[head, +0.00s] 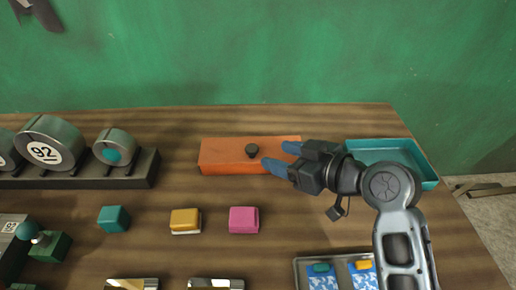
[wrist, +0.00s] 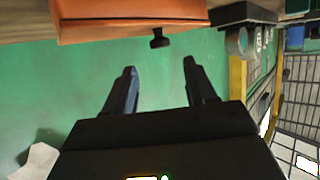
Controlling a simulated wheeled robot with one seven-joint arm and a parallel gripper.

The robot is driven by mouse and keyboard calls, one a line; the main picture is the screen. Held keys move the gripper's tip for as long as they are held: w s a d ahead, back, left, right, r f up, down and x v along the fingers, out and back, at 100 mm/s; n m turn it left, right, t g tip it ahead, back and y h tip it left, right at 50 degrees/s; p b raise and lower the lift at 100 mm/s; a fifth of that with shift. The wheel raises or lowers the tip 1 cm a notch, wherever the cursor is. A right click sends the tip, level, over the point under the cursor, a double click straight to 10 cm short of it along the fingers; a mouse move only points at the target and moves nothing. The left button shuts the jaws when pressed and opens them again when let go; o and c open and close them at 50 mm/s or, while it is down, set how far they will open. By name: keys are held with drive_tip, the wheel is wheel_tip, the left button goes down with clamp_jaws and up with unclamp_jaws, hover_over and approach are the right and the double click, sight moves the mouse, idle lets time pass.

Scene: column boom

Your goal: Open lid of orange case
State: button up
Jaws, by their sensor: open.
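The orange case (head: 225,157) lies on the wooden table near its back edge, with its lid down. A dark knob (head: 252,150) stands out from the case near the middle. My gripper (head: 278,157) is at the right part of the case, its blue fingers apart and pointing left toward the knob. In the wrist view, the orange case (wrist: 130,22) is at the top, and the knob (wrist: 160,40) lies beyond the gap between my open fingers (wrist: 160,75). The gripper is empty and does not touch the knob.
A teal tray (head: 425,168) stands right of the case, partly behind my arm. Teal (head: 114,218), yellow (head: 185,221) and pink (head: 243,220) blocks lie in front. A dark rack (head: 140,172) with round weights is at left. A grey tray (head: 303,270) is at front right.

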sight(253, 149)
drive_tip(key=p+x, duration=0.1)
drive_tip(key=x, duration=0.6)
drive_tip(key=shift+w+a+f, duration=0.2)
drive_tip(key=shift+a, duration=0.05)
clamp_jaws()
idle(0.3)
